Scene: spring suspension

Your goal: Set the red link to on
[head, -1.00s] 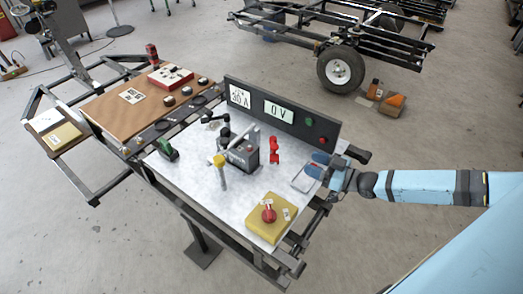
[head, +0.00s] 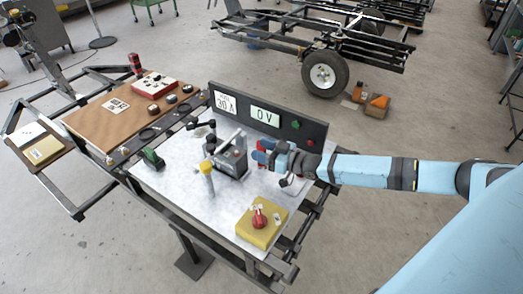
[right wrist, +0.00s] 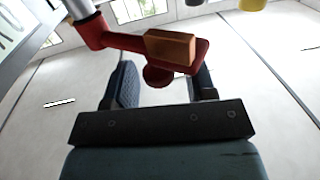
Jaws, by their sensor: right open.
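The red link (right wrist: 98,33) is a red lever with a lighter orange-brown block (right wrist: 172,47) on top and a round red end below. In the right wrist view its end lies in the space between my fingers, near their tips. In the head view only a bit of red shows by the fingertips; my gripper hides the rest. My right gripper (head: 262,152) is open, with a finger on each side of the link's end; I cannot tell whether either touches it. My left gripper is out of view.
A black panel (head: 290,134) with 30 A and 0 V displays stands behind. A dark box with a grey handle (head: 231,160) and a yellow-topped post (head: 207,178) are left of my gripper. A yellow box with a red knob (head: 259,218) sits in front.

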